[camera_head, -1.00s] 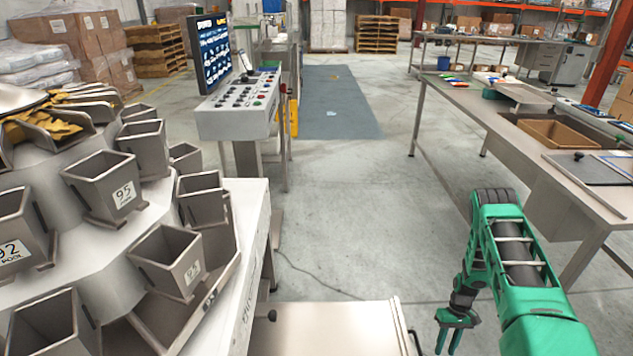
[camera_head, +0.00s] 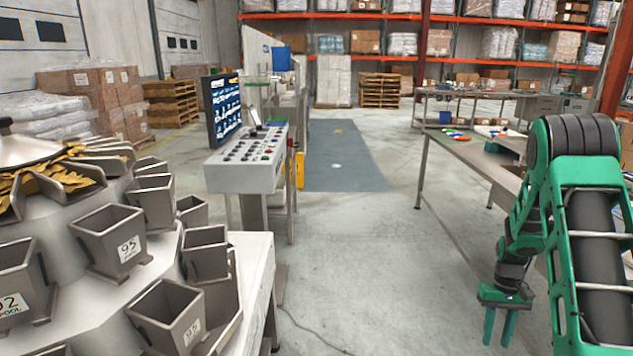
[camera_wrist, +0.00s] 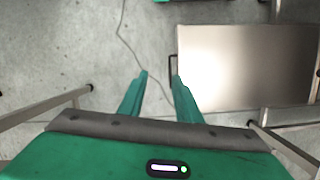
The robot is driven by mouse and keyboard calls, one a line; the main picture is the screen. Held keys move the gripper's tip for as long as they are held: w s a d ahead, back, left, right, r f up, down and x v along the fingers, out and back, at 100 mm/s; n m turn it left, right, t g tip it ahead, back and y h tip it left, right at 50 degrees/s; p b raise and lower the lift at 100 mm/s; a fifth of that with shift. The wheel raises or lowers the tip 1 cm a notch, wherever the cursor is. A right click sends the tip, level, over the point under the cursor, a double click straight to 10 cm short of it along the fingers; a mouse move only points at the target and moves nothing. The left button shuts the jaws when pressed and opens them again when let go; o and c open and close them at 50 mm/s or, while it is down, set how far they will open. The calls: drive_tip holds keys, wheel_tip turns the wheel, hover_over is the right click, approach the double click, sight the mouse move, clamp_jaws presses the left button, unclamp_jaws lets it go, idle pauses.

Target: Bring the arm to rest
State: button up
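My arm is green and dark grey and stands at the right of the head view, its elbow raised and its forearm hanging down. My gripper (camera_head: 499,338) points down at the lower right, over the aisle floor beside the steel table (camera_head: 452,200). In the wrist view my gripper (camera_wrist: 159,78) shows two green fingers with a gap between them. The gripper is open and touches nothing that I can see.
The weigher with grey buckets (camera_head: 120,240) fills the left. A control console (camera_head: 245,165) with a screen stands behind it. The middle aisle floor (camera_head: 350,235) is clear.

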drive_tip(key=s+a+r+m, duration=0.1)
drive_tip(key=s+r, duration=0.3)
drive_tip(key=r, duration=0.3)
drive_tip(key=s+a+r+t, duration=0.1)
drive_tip(key=s+a+r, duration=0.1)
drive_tip(key=s+r, duration=0.35)
drive_tip(key=s+a+r+m, duration=0.1)
drive_tip(key=s+r, duration=0.2)
drive_tip(key=r, duration=0.5)
drive_tip(key=s+a+r+m+t, duration=0.1)
drive_tip(key=s+a+r, duration=0.2)
drive_tip(key=s, duration=0.5)
drive_tip(key=s+a+r, duration=0.3)
drive_tip(key=s+r, duration=0.1)
drive_tip(key=s, duration=0.5)
drive_tip(key=shift+s+a+m+t, duration=0.3)
drive_tip(key=shift+m+t, duration=0.1)
